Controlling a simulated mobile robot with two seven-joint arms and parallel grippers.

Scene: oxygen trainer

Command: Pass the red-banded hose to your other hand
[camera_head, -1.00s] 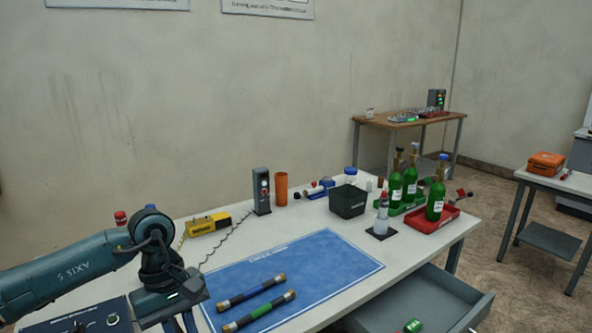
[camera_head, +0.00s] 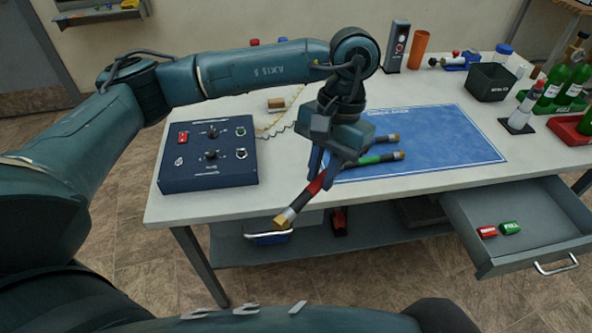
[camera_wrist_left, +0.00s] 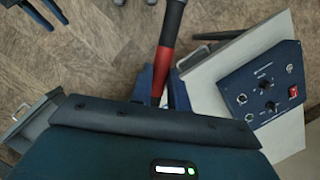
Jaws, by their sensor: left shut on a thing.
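My left gripper (camera_head: 324,170) is shut on the red-banded hose (camera_head: 304,199), above the table's front edge. The hose is dark with a red band and a brass end, and slants down toward the lower left in the head view. Its other end is hidden behind the gripper. In the left wrist view the hose (camera_wrist_left: 172,27) extends away from the jaws, its red band close to them. A green-banded hose (camera_head: 380,158) and another dark hose (camera_head: 382,141) lie on the blue mat (camera_head: 450,138), partly hidden by my gripper. My right gripper is in neither view.
A dark blue control box (camera_head: 208,178) stands on the table's left part. An open grey drawer (camera_head: 530,240) with red and green blocks sticks out at the front right. A black bin (camera_head: 490,84) and green bottles (camera_head: 549,92) stand farther back.

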